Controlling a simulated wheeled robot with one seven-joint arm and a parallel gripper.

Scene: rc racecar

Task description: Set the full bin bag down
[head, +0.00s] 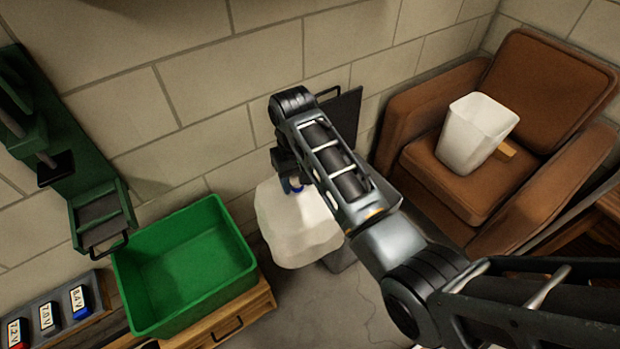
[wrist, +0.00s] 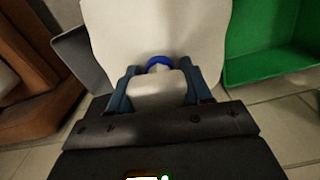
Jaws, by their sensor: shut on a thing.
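The full bin bag (head: 295,228) is white and bulging, with a blue tie at its neck. It hangs below my gripper (head: 291,186) in the head view, between the green crate and the brown armchair. In the wrist view the bag (wrist: 155,30) fills the top middle, and my gripper (wrist: 158,88) is shut on its neck just by the blue tie (wrist: 159,62). My arm hides part of the bag in the head view. I cannot tell whether the bag's bottom touches anything.
A green crate (head: 185,268) stands on a wooden drawer unit (head: 232,325) at the left. A brown armchair (head: 535,95) at the right holds a white bin (head: 476,132). A dark grey object (wrist: 78,52) is close beside the bag. Bare floor (head: 335,305) shows in front.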

